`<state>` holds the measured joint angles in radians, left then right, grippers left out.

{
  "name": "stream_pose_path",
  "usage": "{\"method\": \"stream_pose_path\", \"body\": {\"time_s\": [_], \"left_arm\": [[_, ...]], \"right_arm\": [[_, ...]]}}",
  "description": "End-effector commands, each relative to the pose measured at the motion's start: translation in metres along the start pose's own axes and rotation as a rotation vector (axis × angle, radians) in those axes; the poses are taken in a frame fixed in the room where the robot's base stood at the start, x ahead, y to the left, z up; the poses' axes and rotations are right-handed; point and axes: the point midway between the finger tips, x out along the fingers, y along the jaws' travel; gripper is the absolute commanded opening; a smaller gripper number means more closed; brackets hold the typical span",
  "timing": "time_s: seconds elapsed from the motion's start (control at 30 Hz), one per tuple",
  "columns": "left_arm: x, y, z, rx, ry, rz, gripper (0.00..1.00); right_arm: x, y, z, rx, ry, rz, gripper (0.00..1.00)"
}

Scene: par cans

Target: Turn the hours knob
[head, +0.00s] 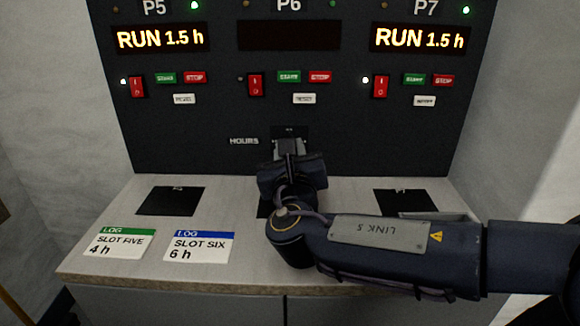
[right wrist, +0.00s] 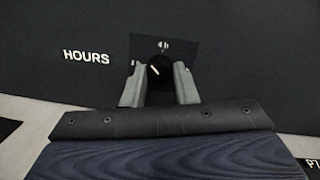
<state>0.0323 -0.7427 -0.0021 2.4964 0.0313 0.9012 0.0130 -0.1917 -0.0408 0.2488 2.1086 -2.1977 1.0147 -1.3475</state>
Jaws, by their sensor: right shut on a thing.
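The hours knob (right wrist: 155,72) is a dark knob with a pale pointer mark, on the black panel beside the label HOURS (right wrist: 86,57). In the right wrist view it sits between the two grey fingers of my right gripper (right wrist: 159,80), which is shut on it. The pointer mark leans to the upper left. In the head view my right gripper (head: 290,148) reaches the panel below the P6 column and hides the knob. The HOURS label also shows there (head: 244,141). The P6 display (head: 289,36) is dark. My left gripper is not in view.
The P5 display (head: 160,38) and P7 display (head: 425,39) both read RUN 1.5 h. P6 has a red rocker switch (head: 256,84), a green START button (head: 289,77) and a red STOP button (head: 320,77). Cards SLOT FIVE 4 h (head: 120,243) and SLOT SIX 6 h (head: 199,247) lie on the ledge.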

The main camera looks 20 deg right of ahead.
Motion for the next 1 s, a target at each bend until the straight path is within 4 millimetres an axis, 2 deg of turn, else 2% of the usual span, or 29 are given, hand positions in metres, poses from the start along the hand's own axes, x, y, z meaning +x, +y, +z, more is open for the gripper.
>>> {"method": "stream_pose_path", "body": {"time_s": [0.03,0.5,0.8,1.0], "left_arm": [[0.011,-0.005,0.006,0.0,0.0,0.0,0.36],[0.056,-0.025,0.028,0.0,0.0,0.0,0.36],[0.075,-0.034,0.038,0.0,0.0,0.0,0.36],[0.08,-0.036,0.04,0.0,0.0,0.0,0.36]], "right_arm": [[-0.001,0.002,-0.006,0.047,-0.004,-0.002,0.03],[-0.001,0.003,-0.006,0.491,-0.027,-0.038,0.03],[0.0,0.004,-0.004,0.773,-0.042,-0.063,0.03],[0.0,0.004,-0.003,0.961,-0.051,-0.08,0.03]]}}
